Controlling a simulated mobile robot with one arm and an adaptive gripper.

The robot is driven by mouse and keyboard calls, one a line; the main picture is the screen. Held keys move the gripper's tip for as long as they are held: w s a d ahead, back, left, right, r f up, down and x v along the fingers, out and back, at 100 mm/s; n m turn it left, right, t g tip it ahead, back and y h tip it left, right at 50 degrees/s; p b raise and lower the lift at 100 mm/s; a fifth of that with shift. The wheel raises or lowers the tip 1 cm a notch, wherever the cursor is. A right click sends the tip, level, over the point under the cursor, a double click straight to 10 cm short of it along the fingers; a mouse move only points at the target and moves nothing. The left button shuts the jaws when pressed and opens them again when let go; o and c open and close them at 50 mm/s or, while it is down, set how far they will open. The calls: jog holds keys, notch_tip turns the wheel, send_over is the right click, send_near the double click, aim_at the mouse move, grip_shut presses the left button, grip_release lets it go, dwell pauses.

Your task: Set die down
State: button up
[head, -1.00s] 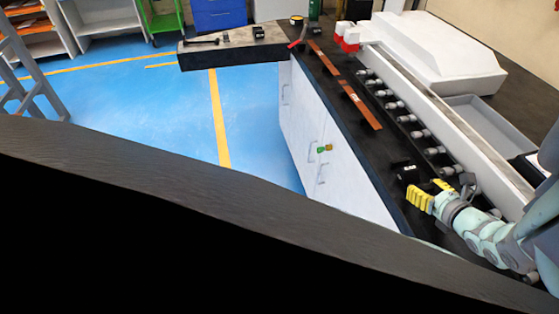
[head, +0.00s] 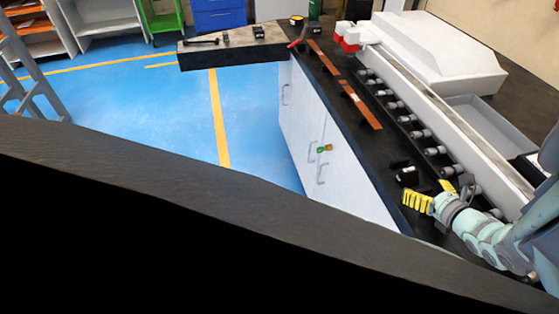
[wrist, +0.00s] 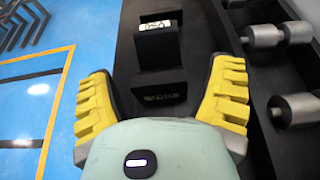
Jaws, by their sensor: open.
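The die is a black block with a small white label on top. It stands on the dark bench top (head: 385,150) and shows in the head view (head: 407,177); the wrist view shows it more closely (wrist: 158,48). My gripper (head: 432,192) is open, with its yellow ribbed fingers spread wide. In the wrist view my gripper (wrist: 161,84) has one finger on each side of the die's near part, with gaps visible on both sides. Nothing is held. The die's underside is hidden.
A row of grey rollers (head: 420,134) runs beside the long white machine rail, close to my gripper's right side. Copper bars (head: 360,105) lie farther along the bench. The bench edge and blue floor (wrist: 40,90) are to the left.

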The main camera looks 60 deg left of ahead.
jog(key=shift+r, duration=0.15)
jog(key=shift+d+r, duration=0.1)
jog(key=shift+d, duration=0.25)
jog(key=v, duration=1)
jog(key=shift+r, duration=0.1)
jog(key=shift+s+d+r+p, duration=0.2)
jog(key=shift+s+d+p, duration=0.15)
jog(key=shift+d, duration=0.25)
